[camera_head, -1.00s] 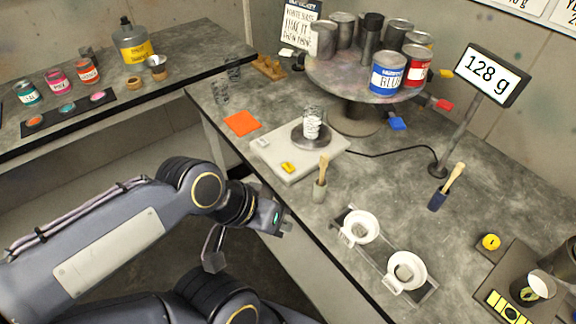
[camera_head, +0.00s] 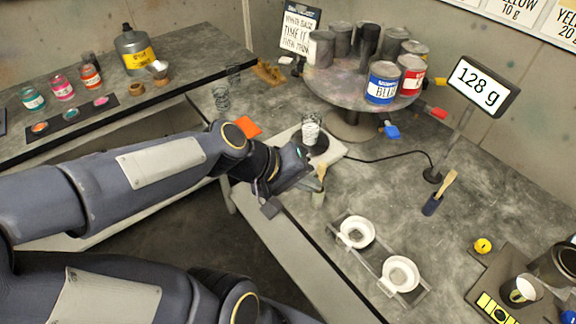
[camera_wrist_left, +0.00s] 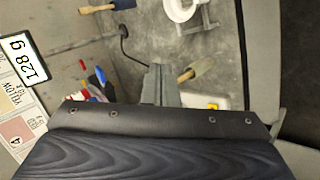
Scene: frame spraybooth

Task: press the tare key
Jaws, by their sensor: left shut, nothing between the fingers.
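The pale flat scale (camera_head: 338,151) lies on the bench, mostly hidden behind my left gripper in the head view. A patterned cup (camera_head: 311,128) stands on its dark round pan. The scale's yellow key (camera_wrist_left: 213,105) shows in the left wrist view, to the right of the fingers; the gripper hides it in the head view. The display (camera_head: 479,87) reads 128 g; it also shows in the left wrist view (camera_wrist_left: 24,59). My left gripper (camera_head: 309,180) is shut and empty, over the scale's near edge; its fingers show in the wrist view (camera_wrist_left: 160,84). My right gripper is out of view.
A rack with two white funnels (camera_head: 385,285) is nearer. The turntable with cans (camera_head: 345,92) stands behind the scale.

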